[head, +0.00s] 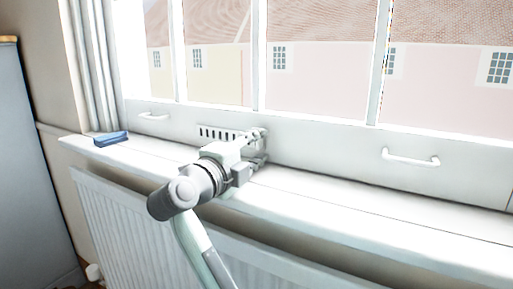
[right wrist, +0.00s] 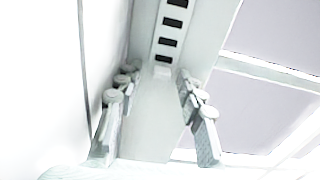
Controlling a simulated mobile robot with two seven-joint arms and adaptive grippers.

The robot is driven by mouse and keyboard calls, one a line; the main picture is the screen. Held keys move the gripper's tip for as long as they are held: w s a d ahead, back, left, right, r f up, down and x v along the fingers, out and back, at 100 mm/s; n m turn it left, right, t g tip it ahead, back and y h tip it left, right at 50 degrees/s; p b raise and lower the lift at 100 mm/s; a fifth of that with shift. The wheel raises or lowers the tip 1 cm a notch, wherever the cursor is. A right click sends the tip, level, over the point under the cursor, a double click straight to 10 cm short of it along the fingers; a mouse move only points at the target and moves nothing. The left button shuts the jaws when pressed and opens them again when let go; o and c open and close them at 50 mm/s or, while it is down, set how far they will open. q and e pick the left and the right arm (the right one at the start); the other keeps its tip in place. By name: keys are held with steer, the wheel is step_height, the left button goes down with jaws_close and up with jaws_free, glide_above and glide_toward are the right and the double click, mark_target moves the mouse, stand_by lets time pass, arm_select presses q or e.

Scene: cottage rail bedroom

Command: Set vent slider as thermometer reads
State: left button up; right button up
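The vent (head: 220,133) is a row of dark slots in the white window frame just above the sill. My right gripper (head: 262,143) is at the right end of this row, close to the frame. In the right wrist view the vent's dark slots (right wrist: 169,43) run upward, and the open fingers (right wrist: 157,78) stand apart on either side of the strip's lower end. A small pale piece (right wrist: 162,72) below the last slot may be the slider; I cannot tell whether the fingers touch it. No thermometer can be made out. My left gripper is not in view.
A blue object (head: 111,139) lies on the left part of the white windowsill (head: 330,212). White handles (head: 410,157) stick out from the frame on both sides of the vent. A radiator (head: 128,220) is below the sill. The sill to the right is clear.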

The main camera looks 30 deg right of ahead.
steer(key=v, duration=1.2)
stand_by(0.4)
